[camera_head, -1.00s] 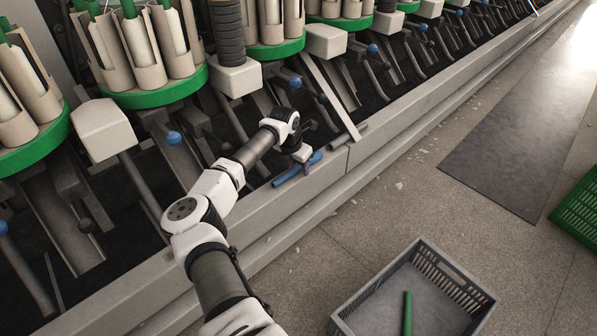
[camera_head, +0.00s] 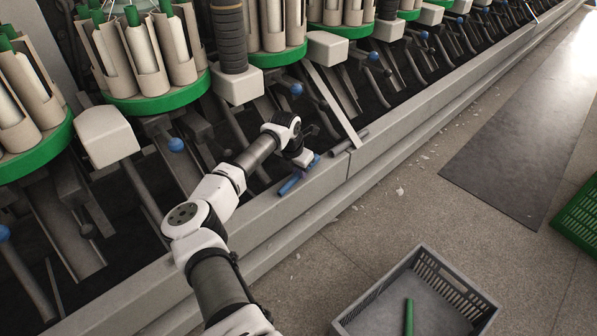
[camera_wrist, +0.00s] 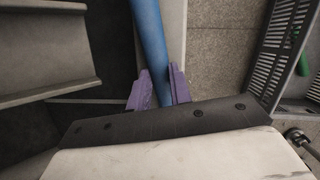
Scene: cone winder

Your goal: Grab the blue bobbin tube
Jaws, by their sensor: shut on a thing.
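The blue bobbin tube (camera_head: 290,184) is at the grey ledge along the front of the winding machine. In the wrist view the tube (camera_wrist: 150,38) runs from the top edge down between the two purple fingers. My gripper (camera_head: 305,164) is at the tube's far right end, and in the wrist view the gripper (camera_wrist: 159,90) is shut on the tube. The tube's lower end is hidden behind the dark gripper body. I cannot tell whether the tube still touches the ledge.
A grey crate (camera_head: 352,318) with a green tube (camera_head: 408,318) inside stands on the floor at the lower right. A grey tube (camera_head: 350,141) lies on the ledge right of my gripper. A green crate (camera_head: 575,215) is at the right edge, beside a dark mat (camera_head: 520,165).

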